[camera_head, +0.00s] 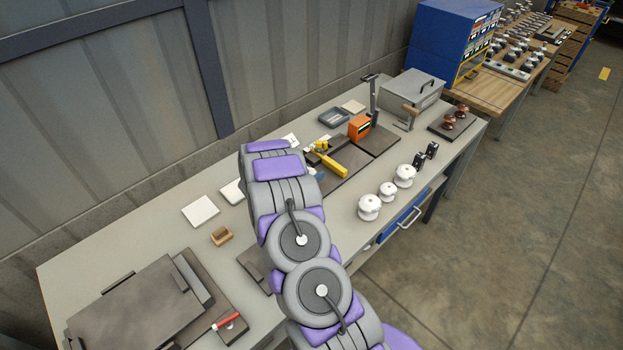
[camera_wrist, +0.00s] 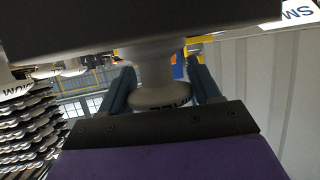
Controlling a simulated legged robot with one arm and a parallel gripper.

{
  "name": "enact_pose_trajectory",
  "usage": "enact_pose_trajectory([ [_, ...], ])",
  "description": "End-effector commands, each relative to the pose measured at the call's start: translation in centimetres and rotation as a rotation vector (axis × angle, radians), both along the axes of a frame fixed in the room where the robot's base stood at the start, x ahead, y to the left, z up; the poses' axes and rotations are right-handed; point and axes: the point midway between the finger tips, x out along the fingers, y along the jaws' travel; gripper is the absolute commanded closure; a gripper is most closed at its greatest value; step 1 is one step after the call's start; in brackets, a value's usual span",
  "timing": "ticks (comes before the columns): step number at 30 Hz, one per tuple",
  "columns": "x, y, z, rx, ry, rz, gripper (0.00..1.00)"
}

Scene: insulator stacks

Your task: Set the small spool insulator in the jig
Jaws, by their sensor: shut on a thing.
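A pale grey spool insulator (camera_wrist: 155,75) sits between the two blue fingers of my gripper (camera_wrist: 162,84) in the wrist view, and the gripper is shut on it. A broad dark surface (camera_wrist: 150,28) fills the top of that view. The spool's end meets or nearly meets it; I cannot tell which. In the head view my arm covers most of my gripper and hides the held spool. A yellow clamp (camera_head: 331,165) stands on a dark plate (camera_head: 375,142) just right of my arm's end; I cannot tell for sure that this is the jig.
Several white insulators (camera_head: 369,207) stand along the front edge of the grey bench (camera_head: 330,240). An orange box (camera_head: 359,127) and a grey case (camera_head: 410,92) stand behind.

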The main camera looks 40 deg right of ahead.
Motion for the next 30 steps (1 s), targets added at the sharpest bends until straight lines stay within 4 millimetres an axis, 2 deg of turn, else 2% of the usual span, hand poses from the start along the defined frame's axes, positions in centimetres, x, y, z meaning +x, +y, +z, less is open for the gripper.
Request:
enact_pose_trajectory([
  [3,-0.1,-0.1,-1.9,0.000,0.003,-0.001,0.76],
  [6,-0.2,-0.4,-2.9,0.003,0.003,-0.002,0.76],
  [14,-0.1,-0.4,-2.9,0.005,0.001,-0.002,0.76],
  [15,-0.1,-0.4,-2.9,0.004,0.001,-0.002,0.35],
  [22,-0.1,-0.2,-2.8,0.003,0.002,-0.002,0.13],
  [30,-0.1,-0.3,-2.8,0.004,0.001,-0.001,0.12],
])
